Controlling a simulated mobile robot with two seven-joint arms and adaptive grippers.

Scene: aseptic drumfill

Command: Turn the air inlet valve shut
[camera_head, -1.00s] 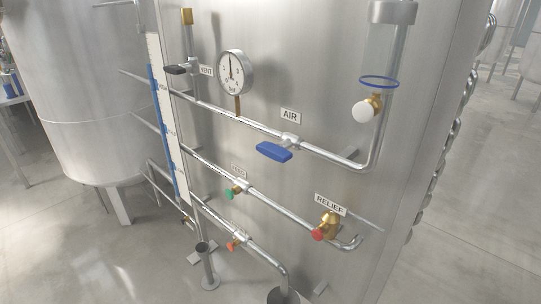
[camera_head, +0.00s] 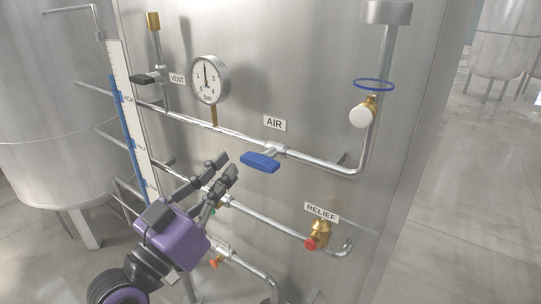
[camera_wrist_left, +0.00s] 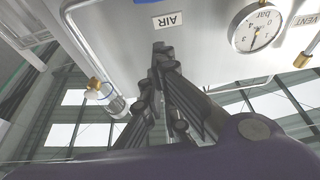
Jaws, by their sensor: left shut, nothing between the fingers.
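The air inlet valve's blue lever (camera_head: 260,162) sits on the upper pipe just below the AIR label (camera_head: 275,123). The lever lies roughly along the pipe, pointing left. My left gripper (camera_head: 228,166) is shut and empty, a little left of and below the lever, apart from it in the head view. In the left wrist view the shut fingers (camera_wrist_left: 160,50) point up towards the AIR label (camera_wrist_left: 168,20), and a piece of the blue lever (camera_wrist_left: 146,2) shows at the top edge. My right gripper is in neither view.
A pressure gauge (camera_head: 210,79) and a dark vent handle (camera_head: 146,79) are at upper left. A white knob (camera_head: 362,117) is right of the lever. A red relief knob (camera_head: 311,243) and an orange handle (camera_head: 214,263) sit lower. A level scale (camera_head: 131,130) stands left.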

